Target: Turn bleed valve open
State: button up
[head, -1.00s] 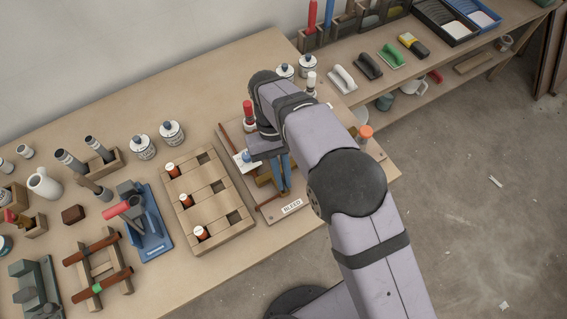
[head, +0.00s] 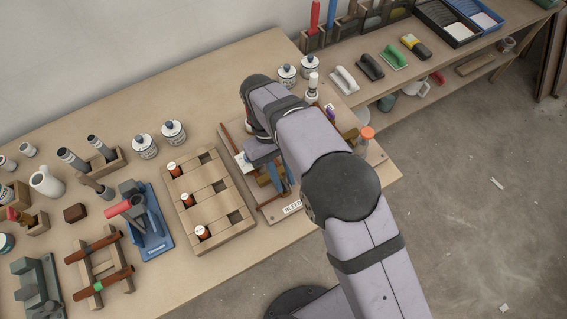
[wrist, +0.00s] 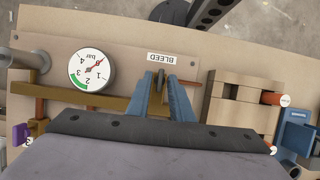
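The bleed board (head: 262,215) lies on the bench, and its BLEED label (wrist: 161,58) shows upside down in the wrist view. A brass pipe (wrist: 105,104) runs across the board. A round gauge (wrist: 91,70) beside it has a red needle and a green band. My gripper (wrist: 163,80) points down at the board close to the label, its two blue fingers on either side of a small dark part (wrist: 161,78), seemingly the bleed valve's handle. I cannot tell whether the fingers touch it. In the head view my arm hides much of the board.
A purple part (wrist: 20,134) sits at the board's far side. White-labelled cans (head: 310,67) stand behind. Tools and a blue vise (head: 152,240) fill the bench's left.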

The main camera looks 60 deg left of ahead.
dwell(0.3)
jog(key=b+v, duration=0.2)
jog(key=v, duration=0.5)
dwell(0.3)
jog(key=shift+r, duration=0.1)
